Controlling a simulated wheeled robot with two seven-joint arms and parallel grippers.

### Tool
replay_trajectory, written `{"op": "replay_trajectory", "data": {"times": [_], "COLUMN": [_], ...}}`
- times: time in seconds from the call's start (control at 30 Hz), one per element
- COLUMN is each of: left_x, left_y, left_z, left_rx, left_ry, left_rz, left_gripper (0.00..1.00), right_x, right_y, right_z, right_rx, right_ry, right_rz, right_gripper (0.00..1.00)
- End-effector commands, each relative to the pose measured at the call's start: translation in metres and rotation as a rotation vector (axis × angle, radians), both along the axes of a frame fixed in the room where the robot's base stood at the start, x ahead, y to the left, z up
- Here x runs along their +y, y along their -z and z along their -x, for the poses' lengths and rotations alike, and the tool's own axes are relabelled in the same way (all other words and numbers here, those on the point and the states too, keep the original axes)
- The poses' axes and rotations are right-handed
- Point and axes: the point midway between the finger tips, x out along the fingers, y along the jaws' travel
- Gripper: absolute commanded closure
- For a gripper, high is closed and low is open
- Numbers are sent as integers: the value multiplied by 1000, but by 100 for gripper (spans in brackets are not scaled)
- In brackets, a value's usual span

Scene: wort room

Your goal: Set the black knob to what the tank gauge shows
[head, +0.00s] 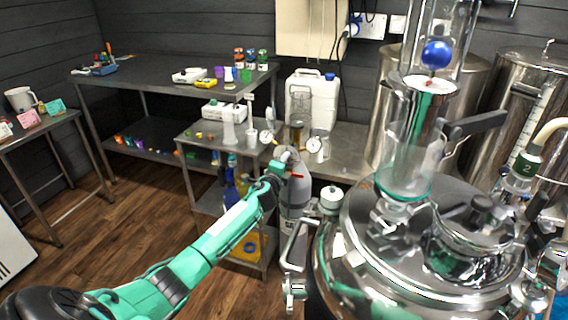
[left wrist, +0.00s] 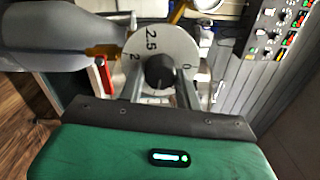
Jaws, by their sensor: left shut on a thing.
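The black knob (left wrist: 158,72) sits in the middle of a white round dial plate (left wrist: 178,45) in the left wrist view. The marks 2, 2.5 and 0 show on the plate; I cannot tell where the knob points. My left gripper (left wrist: 160,80) has its fingers on either side of the knob and is shut on it. In the head view my left gripper (head: 284,163) is at the top of a grey gas cylinder (head: 295,190), hiding the knob. Two small round gauges, left (head: 266,136) and right (head: 314,145), stand above it; their readings are too small to tell. My right gripper is out of view.
A large steel kettle (head: 350,255) with a glass column fills the right side. A steel cart (head: 200,130) stands behind my left arm, with a white jug (head: 312,100) on the bench behind. Open wooden floor (head: 130,215) lies at left.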

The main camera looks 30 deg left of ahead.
Motion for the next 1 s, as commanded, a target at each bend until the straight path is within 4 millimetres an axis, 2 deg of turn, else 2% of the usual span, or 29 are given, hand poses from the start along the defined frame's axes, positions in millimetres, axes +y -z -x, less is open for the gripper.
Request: {"op": "replay_trajectory", "data": {"times": [0.53,0.57,0.63,1.0], "left_x": [-1,-1,-1,-1], "left_y": [1,1,1,1], "left_z": [0,0,0,3], "left_rx": [7,7,6,6], "left_ry": [2,2,1,0], "left_rz": [-22,-22,-22,-22], "left_gripper": [89,60,46,45], "right_x": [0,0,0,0], "right_y": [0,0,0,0], "right_z": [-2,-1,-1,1], "right_rx": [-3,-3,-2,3], "right_ry": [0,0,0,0], "right_rz": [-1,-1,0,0], "right_gripper": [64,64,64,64]}}
